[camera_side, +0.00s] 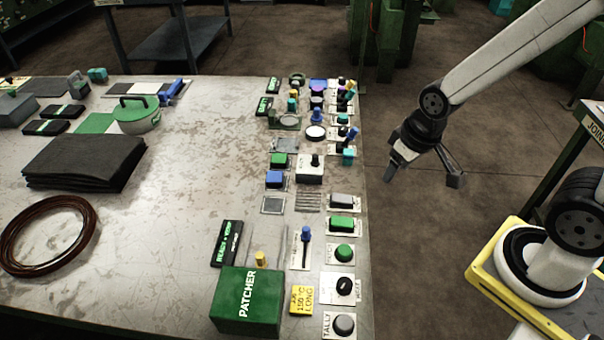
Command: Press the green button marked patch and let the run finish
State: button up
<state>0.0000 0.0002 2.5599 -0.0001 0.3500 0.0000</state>
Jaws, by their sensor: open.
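A round green button (344,252) sits on a white plate near the table's right edge; the small label beside it is too small to read. A green rectangular button (341,224) lies just behind it. A green box lettered PATCHER (262,310) stands at the table's front, left of these controls. A black display with green characters (230,243) is behind the box. My gripper (424,179) is open and empty, its fingers spread wide. It hangs beyond the table's right edge in the picture, up and right of the green buttons, touching nothing.
A yellow note (302,299), a slider with a blue knob (305,234), a black dial (343,287) and a grey TALLY button (344,324) surround the green button. Several more controls line the right edge. Black sheets (85,162) and a brown ring (48,236) lie left.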

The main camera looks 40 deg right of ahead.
dwell(0.4)
grip_shut()
dwell(1.6)
